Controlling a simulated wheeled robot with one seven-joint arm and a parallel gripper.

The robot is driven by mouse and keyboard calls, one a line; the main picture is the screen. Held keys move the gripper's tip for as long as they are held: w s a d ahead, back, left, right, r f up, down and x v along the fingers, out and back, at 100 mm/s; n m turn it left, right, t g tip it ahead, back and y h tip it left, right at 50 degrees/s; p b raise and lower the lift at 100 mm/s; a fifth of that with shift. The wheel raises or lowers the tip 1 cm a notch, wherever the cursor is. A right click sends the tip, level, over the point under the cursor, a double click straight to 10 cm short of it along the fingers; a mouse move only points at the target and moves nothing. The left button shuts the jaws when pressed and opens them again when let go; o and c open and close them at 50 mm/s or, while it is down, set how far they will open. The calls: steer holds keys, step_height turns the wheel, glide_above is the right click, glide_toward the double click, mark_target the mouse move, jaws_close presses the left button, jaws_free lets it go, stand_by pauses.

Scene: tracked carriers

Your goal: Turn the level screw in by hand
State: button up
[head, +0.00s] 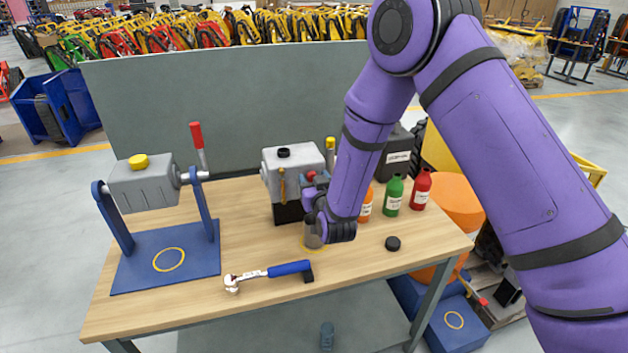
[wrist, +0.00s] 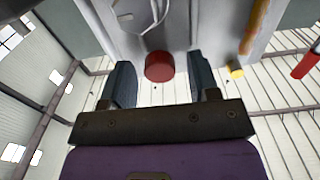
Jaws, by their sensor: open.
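The level screw appears to be the red round knob (wrist: 160,67) on the grey housing in the wrist view. It also shows small in the head view (head: 310,176), on the right side of the grey gearbox (head: 292,163). My gripper (wrist: 159,80) is open, with one dark finger on each side of the red knob and a gap to both. In the head view my gripper (head: 312,194) is at the gearbox's right side, its fingers partly hidden by my wrist. How deep the screw sits cannot be told.
A metal cup (head: 312,239) stands under my wrist. Orange, green (head: 393,195) and red bottles stand right. A blue stand (head: 140,280) holds another grey housing left.

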steer(key=c, duration=0.8)
steer(key=m, duration=0.9)
steer(key=shift+a+m, duration=0.1)
steer(key=shift+m, duration=0.3)
